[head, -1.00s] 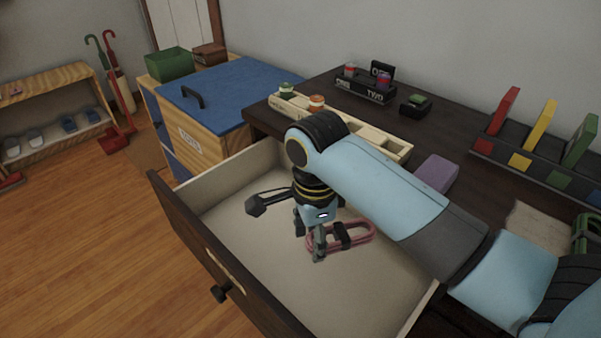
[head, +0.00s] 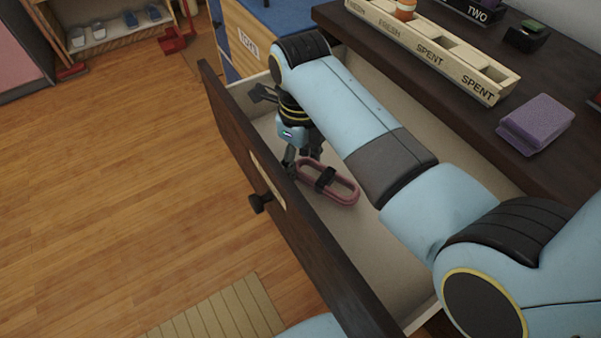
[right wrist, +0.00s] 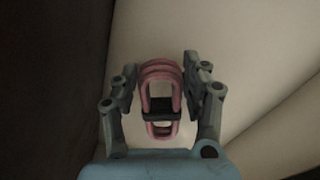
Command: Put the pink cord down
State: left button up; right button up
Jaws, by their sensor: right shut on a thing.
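The pink cord (head: 341,190) is a coiled loop with a black band around its middle. It is inside the open drawer, low over or on the pale drawer floor; I cannot tell if it touches. My right gripper (head: 297,166) reaches down into the drawer and is shut on one end of the cord. In the right wrist view the pink cord (right wrist: 161,77) sits between the two fingers of the right gripper (right wrist: 168,84). My left gripper is not in view.
On the dark desk are a wooden tray marked FRESH and SPENT (head: 432,52) and a purple block (head: 535,123). Open wooden floor lies to the left.

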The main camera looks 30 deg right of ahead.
notch_tip(320, 180, down, 4)
jog(key=shift+a+f+b, duration=0.1)
jog(key=shift+b, duration=0.8)
jog(key=shift+w+f, duration=0.1)
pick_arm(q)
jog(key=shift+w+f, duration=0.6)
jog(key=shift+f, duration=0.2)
pick_arm(e)
jog(key=o, duration=1.2)
jog(key=shift+c, duration=0.2)
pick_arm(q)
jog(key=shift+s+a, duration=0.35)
